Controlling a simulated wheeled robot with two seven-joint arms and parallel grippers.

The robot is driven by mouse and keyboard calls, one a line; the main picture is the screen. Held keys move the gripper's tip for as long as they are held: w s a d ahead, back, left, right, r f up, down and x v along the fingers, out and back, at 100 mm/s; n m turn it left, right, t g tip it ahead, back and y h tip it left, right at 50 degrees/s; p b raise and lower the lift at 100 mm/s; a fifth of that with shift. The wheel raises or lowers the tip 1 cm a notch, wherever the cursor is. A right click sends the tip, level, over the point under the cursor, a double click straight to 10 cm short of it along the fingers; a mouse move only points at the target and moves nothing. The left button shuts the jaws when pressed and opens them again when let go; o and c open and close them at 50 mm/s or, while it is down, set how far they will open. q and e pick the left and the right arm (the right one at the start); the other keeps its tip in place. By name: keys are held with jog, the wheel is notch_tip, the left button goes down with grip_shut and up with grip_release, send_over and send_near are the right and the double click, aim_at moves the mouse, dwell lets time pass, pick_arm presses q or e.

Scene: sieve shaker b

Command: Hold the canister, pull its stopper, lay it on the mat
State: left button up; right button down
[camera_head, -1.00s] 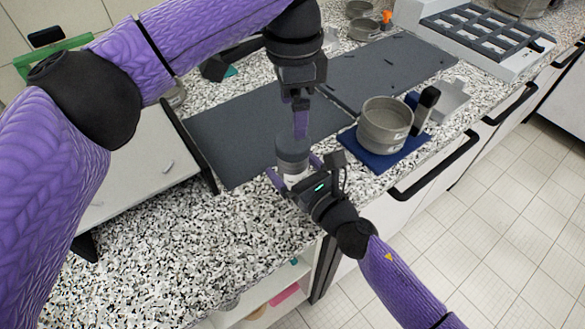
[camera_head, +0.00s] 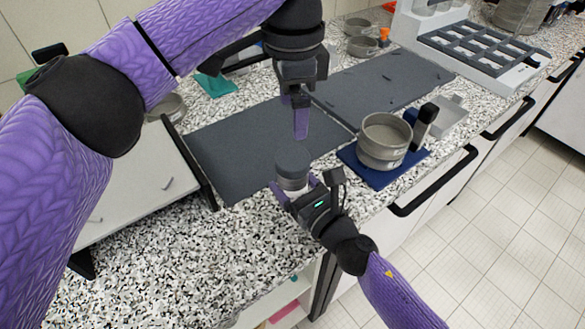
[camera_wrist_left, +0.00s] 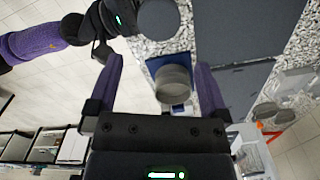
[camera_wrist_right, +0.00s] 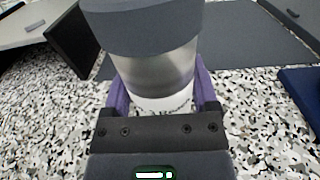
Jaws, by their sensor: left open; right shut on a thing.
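My right gripper (camera_head: 297,190) is shut around the lower body of an upright canister (camera_wrist_right: 155,72), metal with a white lettered band, above the speckled counter's front part. The canister's dark grey stopper (camera_head: 292,160) sits on its top and also shows in the right wrist view (camera_wrist_right: 140,25). My left gripper (camera_head: 301,130) points down above and slightly behind the canister, clear of it. In the left wrist view its two fingers are wide apart with nothing between them, and the stopper (camera_wrist_left: 158,19) lies beyond them. A dark grey mat (camera_head: 235,150) lies flat behind the canister.
A second dark mat (camera_head: 385,75) lies farther back. A grey-white panel (camera_head: 140,185) stands at left. The near dark mat is bare.

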aim_at(293, 157)
pick_arm(q)
notch_tip(293, 157, down, 11)
jog(key=shift+r, duration=0.15)
dwell(0.4)
jog(key=c, duration=1.2)
jog(key=shift+o, duration=0.2)
jog(key=shift+r, duration=0.15)
jog(key=shift+r, duration=1.05)
